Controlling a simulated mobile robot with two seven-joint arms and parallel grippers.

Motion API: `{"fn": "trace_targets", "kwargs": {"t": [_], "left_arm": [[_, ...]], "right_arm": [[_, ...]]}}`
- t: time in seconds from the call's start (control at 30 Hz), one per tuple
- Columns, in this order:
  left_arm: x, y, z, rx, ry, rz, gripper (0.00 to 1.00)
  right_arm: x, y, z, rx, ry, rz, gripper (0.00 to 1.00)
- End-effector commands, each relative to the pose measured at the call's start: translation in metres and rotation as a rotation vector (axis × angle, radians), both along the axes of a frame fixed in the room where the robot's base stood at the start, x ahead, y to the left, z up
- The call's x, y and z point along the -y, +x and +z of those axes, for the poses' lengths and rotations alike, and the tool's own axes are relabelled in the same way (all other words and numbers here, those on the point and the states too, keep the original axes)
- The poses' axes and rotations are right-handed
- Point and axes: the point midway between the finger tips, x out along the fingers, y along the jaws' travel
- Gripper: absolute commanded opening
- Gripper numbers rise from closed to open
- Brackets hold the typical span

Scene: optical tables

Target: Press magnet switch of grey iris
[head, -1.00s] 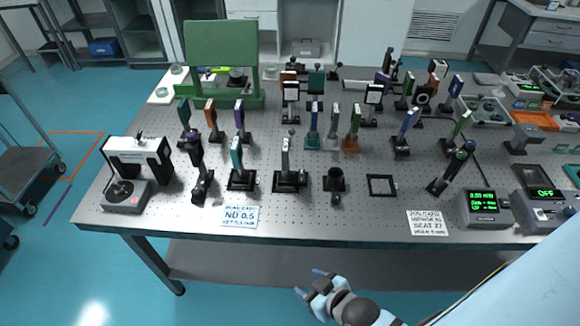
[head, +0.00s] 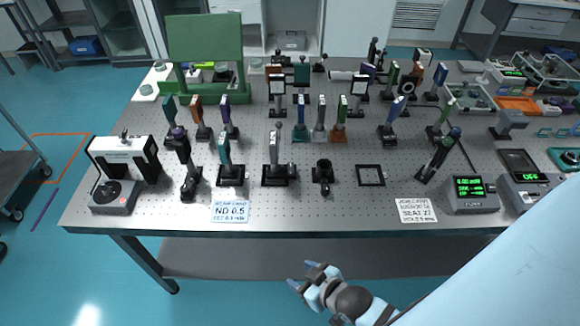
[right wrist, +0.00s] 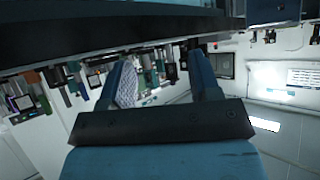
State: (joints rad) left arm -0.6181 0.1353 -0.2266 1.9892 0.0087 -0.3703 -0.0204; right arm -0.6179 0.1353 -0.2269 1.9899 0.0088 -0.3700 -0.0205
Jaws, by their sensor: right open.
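My right gripper (head: 300,274) is open and empty in front of the optical table (head: 345,218), below its front edge in the head view. In the right wrist view its two blue fingers (right wrist: 160,62) are apart with nothing between them. A grey upright mount (head: 274,147) on a black base stands in the front row. Another pale grey one (head: 319,122) stands behind it to the right. I cannot tell which of them is the grey iris, and its magnet switch is too small to make out. My left gripper is not in view.
Several coloured mounts crowd the table, including a teal one (head: 224,150). A green board (head: 205,38) stands at the back. The floor before the table is clear.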

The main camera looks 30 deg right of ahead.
Motion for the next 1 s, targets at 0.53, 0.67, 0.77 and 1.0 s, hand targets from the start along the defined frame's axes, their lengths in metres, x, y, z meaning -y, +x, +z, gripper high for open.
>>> {"fn": "trace_targets", "kwargs": {"t": [0.53,0.67,0.77,1.0], "left_arm": [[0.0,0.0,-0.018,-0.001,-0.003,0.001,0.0],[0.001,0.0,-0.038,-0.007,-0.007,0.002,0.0],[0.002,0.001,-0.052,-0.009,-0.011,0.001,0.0],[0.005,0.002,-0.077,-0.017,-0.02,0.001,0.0]], "right_arm": [[-0.001,0.032,-0.008,-0.037,-0.013,0.056,0.0],[-0.003,0.068,-0.012,-0.097,-0.038,0.137,0.0],[-0.003,0.094,-0.011,-0.156,-0.072,0.216,0.0],[0.004,0.134,0.003,-0.286,-0.176,0.39,0.0]]}}
